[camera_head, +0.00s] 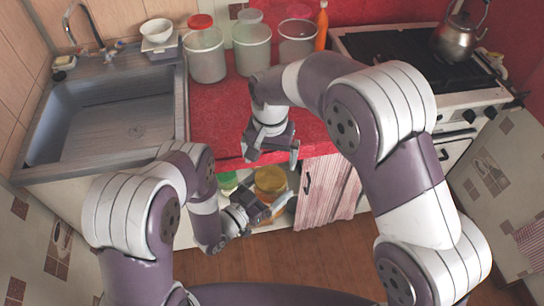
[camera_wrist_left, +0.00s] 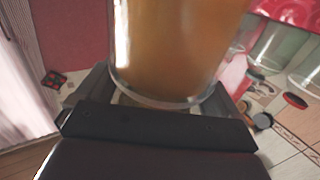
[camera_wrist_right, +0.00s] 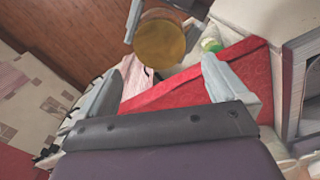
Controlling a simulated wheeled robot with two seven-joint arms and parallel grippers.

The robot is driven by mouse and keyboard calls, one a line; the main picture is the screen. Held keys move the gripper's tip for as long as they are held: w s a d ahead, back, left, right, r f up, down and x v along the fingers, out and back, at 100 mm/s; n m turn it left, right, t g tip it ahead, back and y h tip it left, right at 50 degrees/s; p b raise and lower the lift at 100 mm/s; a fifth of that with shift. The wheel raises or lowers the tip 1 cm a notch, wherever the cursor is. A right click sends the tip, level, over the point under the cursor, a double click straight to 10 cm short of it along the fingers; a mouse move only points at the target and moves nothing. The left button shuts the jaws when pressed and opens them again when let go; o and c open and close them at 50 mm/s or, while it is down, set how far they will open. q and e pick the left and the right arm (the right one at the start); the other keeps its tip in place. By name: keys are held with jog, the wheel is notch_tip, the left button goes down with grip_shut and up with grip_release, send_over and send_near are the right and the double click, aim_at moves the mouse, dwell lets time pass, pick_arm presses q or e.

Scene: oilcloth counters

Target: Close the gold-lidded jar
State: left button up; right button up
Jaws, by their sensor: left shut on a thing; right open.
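The gold-lidded jar (camera_head: 270,184) stands upright in front of the open cabinet below the red counter. Its amber body fills the middle of the left wrist view (camera_wrist_left: 175,50). My left gripper (camera_head: 266,206) is shut on the jar's body, with a finger on each side. The round gold lid (camera_wrist_right: 160,40) faces up on top of the jar in the right wrist view; I cannot tell how tightly it sits. My right gripper (camera_head: 272,152) is open and empty, pointing down above the counter's front edge, above and apart from the jar.
A green-lidded jar (camera_head: 228,182) stands in the cabinet beside the gold one. The red counter (camera_head: 218,125) has several clear containers (camera_head: 206,56) and an orange bottle (camera_head: 321,28) at the back. A sink (camera_head: 105,115) is left, a stove (camera_head: 400,50) with a kettle (camera_head: 455,38) right.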

jog(key=s+d+r+m, duration=0.1)
jog(key=d+r+m, duration=0.1)
jog(key=d, duration=0.6)
jog(key=s+d+r+m, duration=0.1)
jog(key=d+r, duration=0.2)
jog(key=d, duration=0.6)
jog(key=s+d+f+n, duration=0.2)
jog(key=s, duration=0.3)
jog(key=s+d+f+n+t, duration=0.1)
jog(key=s+d+f+n, duration=0.1)
jog(key=s, duration=0.4)
jog(key=shift+s+d+f, duration=0.15)
jog(key=shift+d, duration=0.65)
